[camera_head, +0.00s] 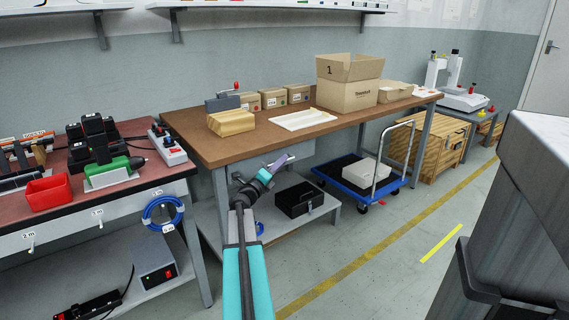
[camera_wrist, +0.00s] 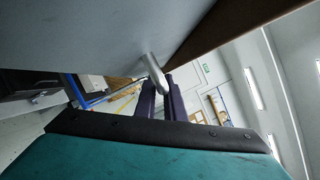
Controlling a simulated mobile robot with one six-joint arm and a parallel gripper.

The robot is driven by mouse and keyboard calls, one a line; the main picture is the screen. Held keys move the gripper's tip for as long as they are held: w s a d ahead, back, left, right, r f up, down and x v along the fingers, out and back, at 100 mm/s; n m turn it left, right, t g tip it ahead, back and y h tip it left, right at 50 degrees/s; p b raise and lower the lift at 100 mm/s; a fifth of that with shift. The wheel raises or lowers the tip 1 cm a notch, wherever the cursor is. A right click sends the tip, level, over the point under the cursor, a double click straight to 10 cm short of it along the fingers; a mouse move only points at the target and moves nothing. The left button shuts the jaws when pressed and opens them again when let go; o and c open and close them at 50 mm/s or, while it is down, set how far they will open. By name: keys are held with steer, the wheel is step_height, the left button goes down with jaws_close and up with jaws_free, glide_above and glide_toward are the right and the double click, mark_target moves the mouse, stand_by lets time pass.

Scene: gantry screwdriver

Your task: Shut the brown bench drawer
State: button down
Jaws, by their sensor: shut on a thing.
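The brown bench (camera_head: 240,146) has a brown top and grey legs, in the middle of the head view. Its drawer's grey front (camera_head: 300,153) shows under the front edge of the top, partly behind my gripper. In the wrist view the grey drawer front (camera_wrist: 90,35) fills the upper left, with a pale metal handle (camera_wrist: 153,72) on it. My gripper (camera_head: 287,159) is at the drawer front, and its dark fingers (camera_wrist: 160,92) are shut on the handle. How far the drawer stands out is hard to tell.
Boxes, a wooden block (camera_head: 231,122) and a white tray (camera_head: 303,119) lie on the bench. Below is a shelf with a black box (camera_head: 298,199). A blue trolley (camera_head: 352,184) stands right of it. A red-topped bench (camera_head: 95,188) is at left. The floor in front is open.

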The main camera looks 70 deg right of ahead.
steer(key=shift+w+d+r, duration=0.15)
steer(key=shift+w+r, duration=0.05)
steer(key=shift+w, duration=0.05)
steer(key=c, duration=2.1)
jaws_free()
steer(key=shift+f, duration=0.1)
steer(key=p+v, duration=0.2)
steer(key=v, duration=1.1)
steer(key=shift+a+f+p, duration=0.1)
steer(key=shift+a+p, duration=0.25)
steer(key=shift+a, duration=0.05)
